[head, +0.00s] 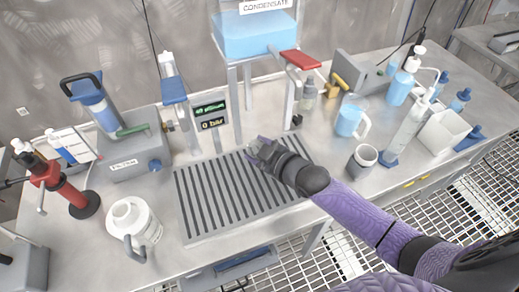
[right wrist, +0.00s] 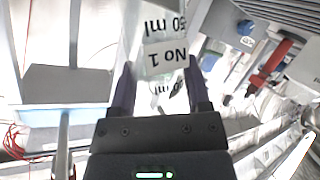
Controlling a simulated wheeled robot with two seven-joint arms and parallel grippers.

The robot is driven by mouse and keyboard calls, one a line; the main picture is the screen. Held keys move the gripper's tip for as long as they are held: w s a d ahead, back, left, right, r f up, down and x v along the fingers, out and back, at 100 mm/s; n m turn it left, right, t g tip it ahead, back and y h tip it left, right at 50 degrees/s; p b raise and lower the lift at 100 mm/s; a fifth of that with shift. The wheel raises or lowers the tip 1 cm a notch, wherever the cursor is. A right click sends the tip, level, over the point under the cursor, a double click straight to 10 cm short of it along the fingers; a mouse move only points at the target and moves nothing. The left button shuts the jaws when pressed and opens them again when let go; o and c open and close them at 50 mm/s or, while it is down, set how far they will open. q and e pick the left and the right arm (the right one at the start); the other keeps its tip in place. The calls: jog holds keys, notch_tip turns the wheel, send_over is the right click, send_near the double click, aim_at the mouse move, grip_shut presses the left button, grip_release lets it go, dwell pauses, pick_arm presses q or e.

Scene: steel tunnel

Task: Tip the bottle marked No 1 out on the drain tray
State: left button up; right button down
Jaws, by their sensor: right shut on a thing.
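The bottle marked No 1 (right wrist: 165,58) is clear with a white label, seen between the fingers in the right wrist view. Its lettering reads upside down there, along with a "50 ml" mark. My right gripper (head: 259,146) is shut on the bottle, over the upper right part of the drain tray in the head view. It also shows in the right wrist view (right wrist: 160,95). In the head view the hand mostly hides the bottle, and I cannot tell its tilt or contents. The drain tray (head: 215,200) is a dark slatted grille in the bench top. My left gripper is out of view.
A stand with a blue condensate tank (head: 253,36) and red lever (head: 301,59) rises behind the tray. A white jug (head: 133,222) stands left of it, a grey cup (head: 362,162) and blue beaker (head: 350,117) right. A red pump stand (head: 65,182) is far left.

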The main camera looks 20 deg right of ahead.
jog(key=shift+a+n, duration=0.1)
jog(key=shift+n, duration=0.2)
jog(key=shift+f+n+t+h, duration=0.15)
jog(key=shift+n+t+h, duration=0.15)
jog(key=shift+n+h, duration=0.1)
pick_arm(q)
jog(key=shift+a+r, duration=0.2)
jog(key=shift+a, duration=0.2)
pick_arm(e)
jog(key=shift+s+f+n+t, duration=0.1)
jog(key=shift+f+n+t, duration=0.2)
jog(key=shift+f+n, duration=0.25)
jog(key=shift+n+h+b, duration=0.25)
jog(key=shift+h+b, duration=0.05)
jog(key=shift+b, duration=0.05)
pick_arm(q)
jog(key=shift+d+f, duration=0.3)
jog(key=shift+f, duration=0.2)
pick_arm(e)
jog(key=shift+r, duration=0.1)
